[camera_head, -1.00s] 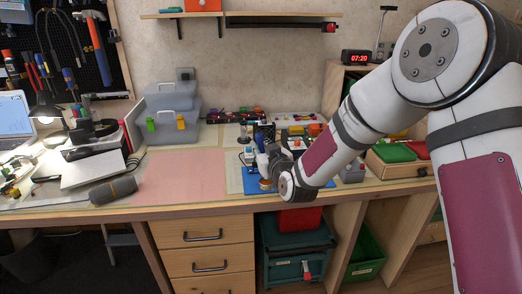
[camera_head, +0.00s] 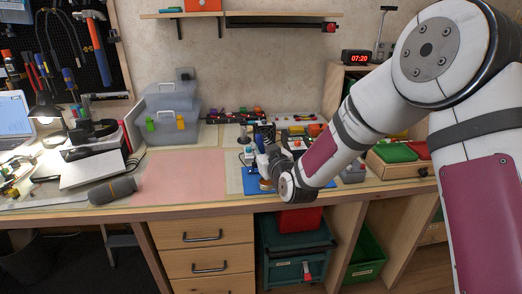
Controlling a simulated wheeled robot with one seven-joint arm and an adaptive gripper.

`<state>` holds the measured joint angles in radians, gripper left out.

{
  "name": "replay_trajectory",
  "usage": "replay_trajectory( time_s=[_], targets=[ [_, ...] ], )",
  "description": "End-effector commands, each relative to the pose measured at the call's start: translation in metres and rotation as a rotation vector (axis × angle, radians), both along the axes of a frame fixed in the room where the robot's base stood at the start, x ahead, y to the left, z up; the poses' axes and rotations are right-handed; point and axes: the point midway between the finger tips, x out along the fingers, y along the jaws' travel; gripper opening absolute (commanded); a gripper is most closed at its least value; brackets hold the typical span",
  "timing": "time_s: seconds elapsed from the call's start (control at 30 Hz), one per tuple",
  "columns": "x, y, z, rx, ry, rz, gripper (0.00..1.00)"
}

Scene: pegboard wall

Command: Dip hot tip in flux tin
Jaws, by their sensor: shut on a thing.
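My gripper (camera_head: 269,162) is over the blue mat (camera_head: 248,182) at the front of the workbench. It is shut on a slim tool with a blue handle, which looks like the soldering iron (camera_head: 260,140); the handle stands up above the fingers. A small round tin with a yellowish-brown side (camera_head: 266,185), likely the flux tin, sits on the mat just below my gripper. The tool's tip is hidden or too small to see, so I cannot tell whether it touches the tin.
A pink mat (camera_head: 180,178) lies clear to the left. Grey toolboxes (camera_head: 172,112) stand behind it. A dark cylinder (camera_head: 113,190) lies near the front edge. Trays with green and red bins (camera_head: 398,152) are to the right. Small items crowd the bench behind my gripper.

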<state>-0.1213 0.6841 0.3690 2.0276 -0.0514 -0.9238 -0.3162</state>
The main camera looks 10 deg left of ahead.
Motion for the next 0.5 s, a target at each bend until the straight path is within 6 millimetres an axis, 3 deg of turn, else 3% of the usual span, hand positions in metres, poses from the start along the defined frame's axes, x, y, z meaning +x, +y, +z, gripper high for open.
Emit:
replay_trajectory(
  time_s=[0.5],
  targets=[
    [0.0001, 0.0001, -0.0047, 0.000, -0.001, 0.000, 0.00]
  ],
)
